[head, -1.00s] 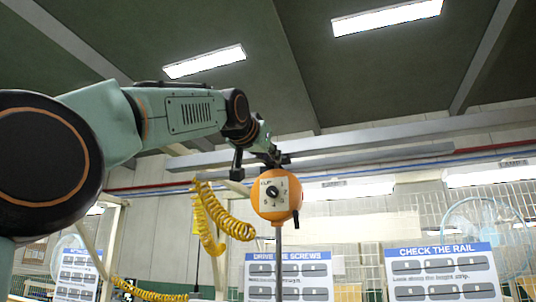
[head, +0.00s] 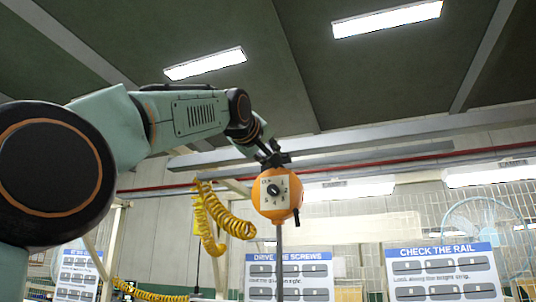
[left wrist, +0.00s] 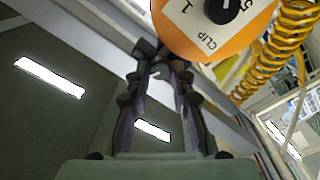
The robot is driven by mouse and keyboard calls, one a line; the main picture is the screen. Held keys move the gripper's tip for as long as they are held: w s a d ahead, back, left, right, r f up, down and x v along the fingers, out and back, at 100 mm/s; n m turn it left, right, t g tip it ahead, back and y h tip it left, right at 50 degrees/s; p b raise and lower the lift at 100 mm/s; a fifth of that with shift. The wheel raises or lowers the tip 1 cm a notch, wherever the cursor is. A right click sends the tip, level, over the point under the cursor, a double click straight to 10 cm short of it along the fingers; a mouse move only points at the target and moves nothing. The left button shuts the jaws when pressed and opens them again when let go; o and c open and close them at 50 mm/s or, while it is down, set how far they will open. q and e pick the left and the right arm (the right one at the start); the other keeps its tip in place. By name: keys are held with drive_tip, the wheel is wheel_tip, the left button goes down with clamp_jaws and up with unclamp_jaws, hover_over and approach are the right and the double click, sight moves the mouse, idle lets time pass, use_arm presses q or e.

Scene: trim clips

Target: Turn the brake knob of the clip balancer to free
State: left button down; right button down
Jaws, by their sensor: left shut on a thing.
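The clip balancer (head: 268,205) is an orange round body hanging high in the middle of the head view. A white dial plate on its front carries a black knob (head: 273,189). In the left wrist view the orange body (left wrist: 185,38) is at the top, with the word CLIP on its plate and the black knob (left wrist: 222,8) partly cut off. My left gripper (head: 276,160) is at the top of the balancer, off the front knob. Its fingers (left wrist: 161,66) are shut at the body's edge; the exact gripped part is hidden. My right gripper is not in view.
A coiled yellow hose (head: 217,215) hangs left of the balancer. A grey rod (head: 279,262) runs down below it. Sign boards (head: 440,275) stand behind, with a fan (head: 483,232) at the right. The space right of the balancer looks open.

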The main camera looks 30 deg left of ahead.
use_arm(q)
drive_tip(key=shift+r+n, duration=0.2)
drive_tip(key=shift+n, duration=2)
drive_tip(key=c, duration=1.6)
unclamp_jaws()
drive_tip(key=o, duration=0.5)
drive_tip(key=shift+w+f, duration=0.2)
drive_tip(key=shift+w, duration=0.1)
drive_tip(key=shift+c, duration=0.2)
